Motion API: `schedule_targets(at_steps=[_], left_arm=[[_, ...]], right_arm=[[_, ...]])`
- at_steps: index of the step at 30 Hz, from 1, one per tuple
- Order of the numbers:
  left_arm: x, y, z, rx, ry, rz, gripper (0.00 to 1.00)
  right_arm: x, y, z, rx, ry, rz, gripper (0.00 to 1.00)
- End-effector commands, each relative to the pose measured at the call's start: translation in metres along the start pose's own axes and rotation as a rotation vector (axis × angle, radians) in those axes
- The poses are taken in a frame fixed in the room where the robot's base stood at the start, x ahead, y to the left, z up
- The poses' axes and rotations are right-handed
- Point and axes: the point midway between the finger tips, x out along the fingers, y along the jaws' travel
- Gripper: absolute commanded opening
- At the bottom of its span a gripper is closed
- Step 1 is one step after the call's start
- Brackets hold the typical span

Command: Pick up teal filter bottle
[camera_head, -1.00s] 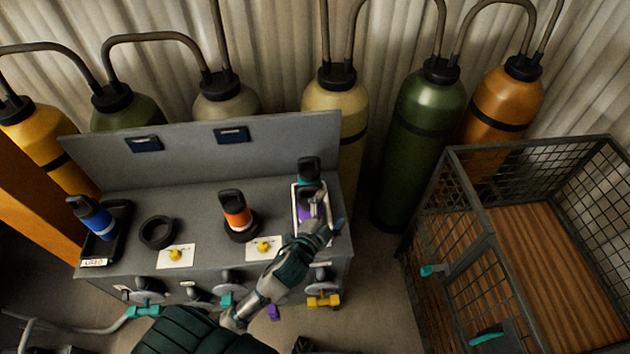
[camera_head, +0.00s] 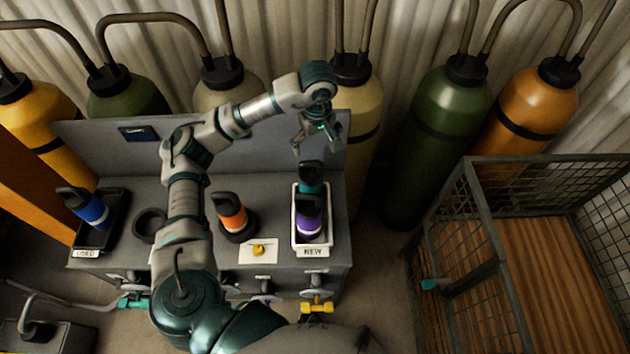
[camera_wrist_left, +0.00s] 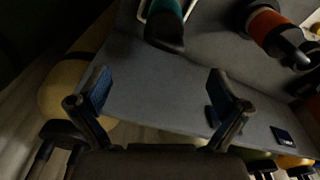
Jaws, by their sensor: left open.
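The teal filter bottle (camera_head: 312,177) has a black cap and stands in the white tray marked NEW (camera_head: 312,248), behind a purple bottle (camera_head: 308,212). My left gripper (camera_head: 318,142) is open and empty, above and behind the teal bottle, pointing down. In the left wrist view the teal bottle (camera_wrist_left: 166,10) shows at the top edge with its black cap (camera_wrist_left: 165,34), beyond the open fingers (camera_wrist_left: 158,92). The teal bottle's lower part is hidden by the purple bottle in the head view. My right gripper is not in view.
An orange bottle (camera_head: 232,212) stands in a black ring, left of the white tray. A blue bottle (camera_head: 90,208) leans in a black tray marked USED. The bench's upright back panel (camera_head: 100,148) is close behind. A mesh cage (camera_head: 470,262) stands at right.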

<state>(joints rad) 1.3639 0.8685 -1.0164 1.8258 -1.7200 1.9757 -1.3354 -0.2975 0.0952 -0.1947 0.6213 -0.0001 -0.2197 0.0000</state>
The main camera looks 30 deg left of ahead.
Motion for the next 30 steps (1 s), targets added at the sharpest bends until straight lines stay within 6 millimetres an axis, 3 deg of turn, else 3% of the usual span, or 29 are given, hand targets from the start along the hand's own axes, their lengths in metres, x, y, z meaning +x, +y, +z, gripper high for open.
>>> schedule_targets(at_steps=[3,9,15,22,30], left_arm=[[0.009,-0.005,-0.006,-0.003,0.031,-0.031,1.00],[0.055,-0.003,-0.003,-0.002,0.030,-0.037,1.00],[0.095,-0.004,-0.005,-0.003,0.032,-0.034,1.00],[0.118,-0.007,-0.009,-0.003,0.029,-0.029,1.00],[0.156,-0.009,-0.013,-0.003,0.027,-0.030,1.00]], right_arm=[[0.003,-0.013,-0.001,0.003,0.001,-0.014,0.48],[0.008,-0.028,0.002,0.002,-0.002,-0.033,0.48],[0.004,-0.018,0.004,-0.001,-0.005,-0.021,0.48],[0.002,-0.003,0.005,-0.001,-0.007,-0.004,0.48],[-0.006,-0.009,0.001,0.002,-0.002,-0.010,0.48]])
